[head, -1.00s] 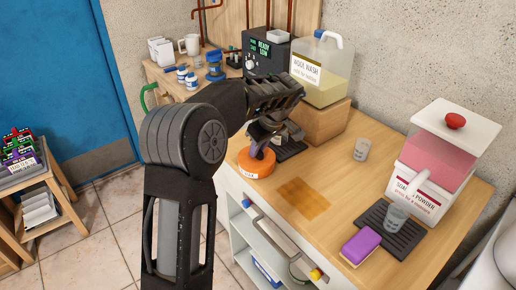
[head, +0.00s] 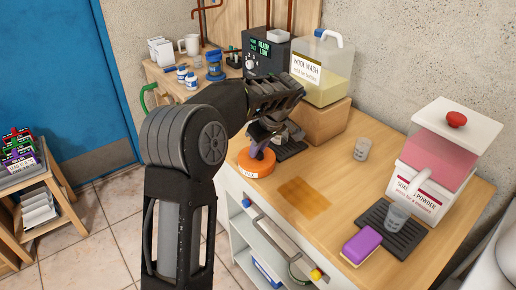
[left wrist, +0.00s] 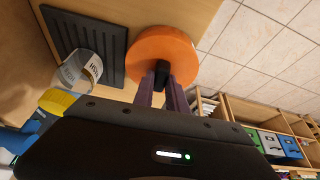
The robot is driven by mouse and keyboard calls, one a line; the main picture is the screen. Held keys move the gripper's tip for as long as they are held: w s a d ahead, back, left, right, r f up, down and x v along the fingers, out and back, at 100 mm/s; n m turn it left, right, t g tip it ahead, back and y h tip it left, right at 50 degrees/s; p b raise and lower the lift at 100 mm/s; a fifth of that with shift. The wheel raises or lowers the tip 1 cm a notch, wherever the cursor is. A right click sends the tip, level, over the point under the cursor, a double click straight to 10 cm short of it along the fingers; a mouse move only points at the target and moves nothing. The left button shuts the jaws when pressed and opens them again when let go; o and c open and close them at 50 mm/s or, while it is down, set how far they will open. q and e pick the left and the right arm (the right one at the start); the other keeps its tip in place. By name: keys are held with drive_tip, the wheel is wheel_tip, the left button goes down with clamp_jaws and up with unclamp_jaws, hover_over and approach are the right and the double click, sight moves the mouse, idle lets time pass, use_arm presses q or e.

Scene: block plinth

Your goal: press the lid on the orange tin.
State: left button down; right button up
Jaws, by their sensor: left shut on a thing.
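My left gripper (head: 261,147) reaches down to the top from above. In the left wrist view its purple-grey fingers (left wrist: 163,78) are shut on a small dark knob at the lid's near edge as seen there. I cannot tell whether the lid sits fully down. My right gripper is not in view.
A dark ribbed mat (left wrist: 103,38) with a labelled jar (left wrist: 84,68) lies close beside the tin. A wooden block (head: 322,122) bearing the wool wash jug (head: 322,68) stands behind. A purple sponge (head: 361,245) and soap powder box (head: 425,190) are to the right.

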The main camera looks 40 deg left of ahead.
use_arm(q)
drive_tip(key=shift+f, duration=0.15)
drive_tip(key=c, duration=0.8)
unclamp_jaws()
drive_tip(key=shift+r+p, duration=1.5)
drive_tip(key=shift+r, duration=1.1)
drive_tip(key=shift+c, duration=0.4)
clamp_jaws()
